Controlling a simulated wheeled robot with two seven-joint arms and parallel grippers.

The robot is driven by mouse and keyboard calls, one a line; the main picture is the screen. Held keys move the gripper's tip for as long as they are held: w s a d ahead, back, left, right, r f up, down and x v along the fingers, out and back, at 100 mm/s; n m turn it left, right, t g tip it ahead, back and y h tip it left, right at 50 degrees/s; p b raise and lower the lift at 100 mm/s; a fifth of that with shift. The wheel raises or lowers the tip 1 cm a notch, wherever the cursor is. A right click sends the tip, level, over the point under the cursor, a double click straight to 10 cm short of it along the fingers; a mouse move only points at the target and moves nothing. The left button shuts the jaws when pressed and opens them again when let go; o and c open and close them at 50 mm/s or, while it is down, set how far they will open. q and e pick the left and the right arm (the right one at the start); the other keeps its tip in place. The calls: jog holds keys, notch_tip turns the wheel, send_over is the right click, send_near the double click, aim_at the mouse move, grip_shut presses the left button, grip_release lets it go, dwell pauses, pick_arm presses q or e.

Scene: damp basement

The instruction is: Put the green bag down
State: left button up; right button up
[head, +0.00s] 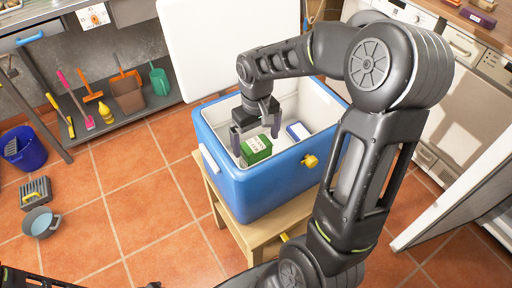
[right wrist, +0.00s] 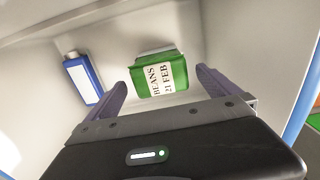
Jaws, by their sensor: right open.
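The green bag (head: 256,149) sits inside the blue cooler (head: 262,189), near its front wall. In the right wrist view the green bag (right wrist: 158,75) has a white label reading "BEANS 21 FEB". My right gripper (head: 256,137) reaches down into the cooler. Its fingers are apart, and in the right wrist view (right wrist: 160,90) the bag shows beyond and between the fingertips, with nothing gripped. Part of my left arm shows at the bottom left edge of the head view; its fingers cannot be made out.
The cooler stands on a wooden stool (head: 252,232). A white door (head: 455,190) stands open at right.

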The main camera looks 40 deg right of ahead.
notch_tip(320, 180, up, 7)
jog(key=shift+f, duration=0.2)
dwell(0.6)
